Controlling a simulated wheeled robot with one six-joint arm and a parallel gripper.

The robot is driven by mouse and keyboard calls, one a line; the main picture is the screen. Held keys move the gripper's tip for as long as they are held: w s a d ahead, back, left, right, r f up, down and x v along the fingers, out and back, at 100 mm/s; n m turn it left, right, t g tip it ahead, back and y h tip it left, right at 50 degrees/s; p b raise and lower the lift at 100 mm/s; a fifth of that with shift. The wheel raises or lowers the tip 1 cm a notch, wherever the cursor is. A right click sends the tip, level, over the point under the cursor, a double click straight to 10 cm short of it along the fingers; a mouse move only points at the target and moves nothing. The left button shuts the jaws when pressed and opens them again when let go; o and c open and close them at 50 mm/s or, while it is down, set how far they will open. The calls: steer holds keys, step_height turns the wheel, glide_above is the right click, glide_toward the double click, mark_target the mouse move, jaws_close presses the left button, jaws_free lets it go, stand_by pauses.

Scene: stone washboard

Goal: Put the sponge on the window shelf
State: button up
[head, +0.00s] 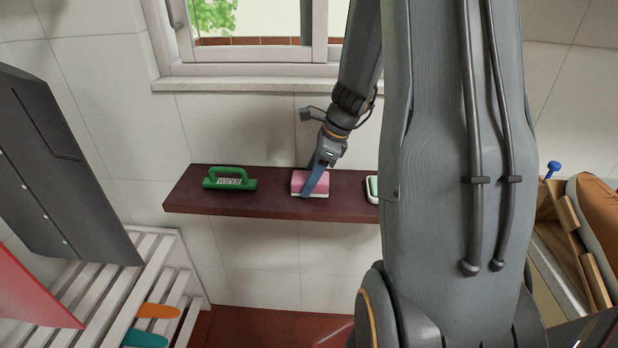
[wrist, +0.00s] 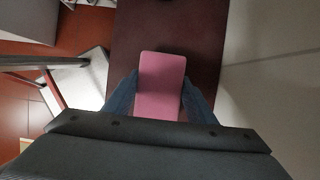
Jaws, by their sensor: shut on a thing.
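The pink sponge (head: 318,185) with a pale underside is on the dark red-brown window shelf (head: 279,206), near its middle, under the window. My gripper (head: 318,183) reaches down from above and its blue fingers are shut on the sponge. In the wrist view the sponge (wrist: 161,85) lies between the two blue fingers (wrist: 160,97), over the dark shelf (wrist: 205,45). The sponge appears to touch the shelf top; I cannot tell whether it bears fully on it.
A pale dish with something green (head: 372,188) sits to the right, partly hidden by my arm. The window sill (head: 235,84) is above. A white slatted rack (head: 165,285) is at lower left.

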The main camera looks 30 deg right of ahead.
steer(key=o, duration=1)
steer(key=shift+c, duration=0.2)
steer(key=shift+b, duration=0.45)
steer(key=b+v, duration=0.1)
steer(key=v, duration=0.6)
steer(key=shift+r, duration=0.3)
steer(key=shift+s+a+n, duration=0.15)
steer(key=shift+a+n, duration=0.1)
steer(key=shift+n, duration=0.05)
steer(key=s+a+f+n+g+h, duration=0.1)
steer(key=s+a+n, duration=0.5)
steer(key=n, duration=0.6)
steer(key=s+a+f+n+h, duration=0.2)
steer(key=s+a+f+n, duration=0.2)
steer(key=s+a+n, duration=0.3)
steer(key=a+n, duration=0.4)
steer(key=n, duration=0.1)
steer(key=shift+s+f+g+h, duration=0.15)
steer(key=shift+s+g+h, duration=0.05)
steer(key=shift+g+h, duration=0.2)
